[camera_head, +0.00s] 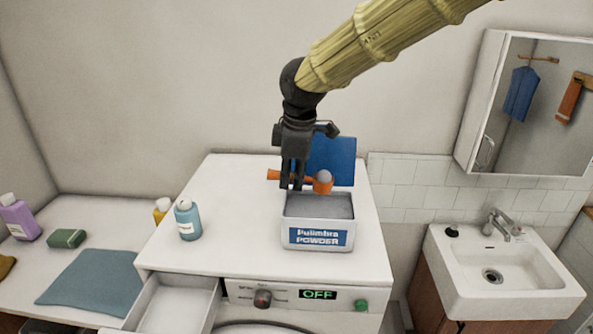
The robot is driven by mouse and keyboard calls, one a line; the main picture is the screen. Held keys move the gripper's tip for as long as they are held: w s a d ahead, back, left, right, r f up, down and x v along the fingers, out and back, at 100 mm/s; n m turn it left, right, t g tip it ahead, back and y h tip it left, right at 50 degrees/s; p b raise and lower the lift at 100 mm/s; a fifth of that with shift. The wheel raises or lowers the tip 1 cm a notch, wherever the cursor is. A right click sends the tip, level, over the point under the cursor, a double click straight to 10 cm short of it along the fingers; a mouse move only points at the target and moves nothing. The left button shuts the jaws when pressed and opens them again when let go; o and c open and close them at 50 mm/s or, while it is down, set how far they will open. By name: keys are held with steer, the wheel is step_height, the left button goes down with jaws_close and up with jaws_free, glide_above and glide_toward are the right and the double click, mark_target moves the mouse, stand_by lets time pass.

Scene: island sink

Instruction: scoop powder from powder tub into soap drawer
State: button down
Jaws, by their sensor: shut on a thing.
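My gripper (292,184) is shut on an orange scoop (323,186) above the powder tub. The scoop's handle end sticks out to the left of the fingers, and its cup is on the right with pale grey content showing at its top. The powder tub (320,237) is white with a blue label and an open blue lid (331,160) behind it. Grey powder (320,207) shows inside. The tub stands on the washing machine top. The soap drawer (175,305) is pulled out at the machine's front left, and its visible inside looks white and empty.
The washing machine (240,215) has a knob, an OFF display and a green button. A blue bottle (187,220) and a yellow bottle (162,210) stand at its left edge. A sink (500,270) is at the right. The machine top between bottles and tub is clear.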

steer(key=shift+a+r+h+p, duration=0.3)
steer(key=shift+a+h+p, duration=0.1)
steer(key=shift+a+h, duration=0.1)
steer(key=shift+a+r+p, duration=0.2)
steer(key=shift+r+p, duration=0.2)
steer(key=shift+r, duration=0.25)
steer(key=shift+a+r+p, duration=0.1)
steer(key=shift+r+p, duration=0.4)
steer(key=shift+r, duration=0.35)
steer(key=shift+a+r+h, duration=0.3)
steer(key=shift+d, duration=0.15)
